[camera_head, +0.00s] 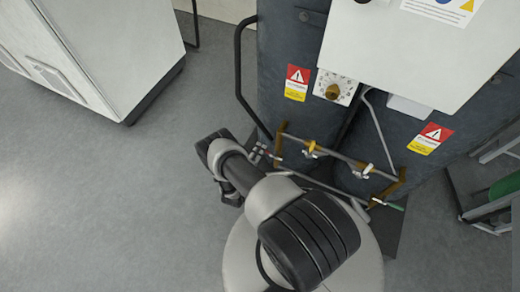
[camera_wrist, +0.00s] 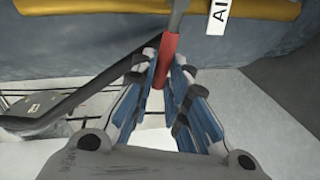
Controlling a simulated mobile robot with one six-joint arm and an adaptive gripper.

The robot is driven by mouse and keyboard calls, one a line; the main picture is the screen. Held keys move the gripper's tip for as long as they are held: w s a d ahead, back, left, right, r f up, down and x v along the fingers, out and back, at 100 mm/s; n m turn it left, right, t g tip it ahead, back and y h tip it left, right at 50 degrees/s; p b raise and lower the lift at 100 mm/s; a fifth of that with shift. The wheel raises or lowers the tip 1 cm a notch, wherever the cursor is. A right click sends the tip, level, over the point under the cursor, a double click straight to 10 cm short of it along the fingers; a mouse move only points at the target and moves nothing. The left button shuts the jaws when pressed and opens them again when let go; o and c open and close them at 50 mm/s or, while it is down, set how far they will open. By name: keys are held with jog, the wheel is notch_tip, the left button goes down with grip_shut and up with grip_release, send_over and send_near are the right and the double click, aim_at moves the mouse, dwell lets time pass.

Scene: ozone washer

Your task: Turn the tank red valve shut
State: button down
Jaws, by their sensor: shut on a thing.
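The red valve handle (camera_wrist: 166,60) stands between the fingertips of my gripper (camera_wrist: 165,75) in the wrist view. It joins a grey metal stem above it. My gripper is shut on this red handle, with a blue-padded finger on either side. In the head view my gripper (camera_head: 262,153) is at the left end of the pipework, low on the front of the dark tank (camera_head: 285,130). The handle is too small there to tell its angle clearly.
Brass-coloured pipes (camera_head: 310,149) with small valves run to the right of my gripper. A black bent rail (camera_head: 239,80) rises on the tank's left. A white tag (camera_wrist: 218,16) hangs near the stem. A white cabinet (camera_head: 110,50) stands left, with open floor before it.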

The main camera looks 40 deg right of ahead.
jog(key=shift+f+n, duration=0.65)
jog(key=shift+n, duration=0.25)
jog(key=shift+f, duration=0.1)
jog(key=c, duration=1.6)
grip_release()
jog(key=shift+o, duration=0.2)
jog(key=shift+w, duration=0.1)
jog(key=shift+a, duration=0.1)
jog(key=v, duration=1.2)
jog(key=shift+w, duration=0.15)
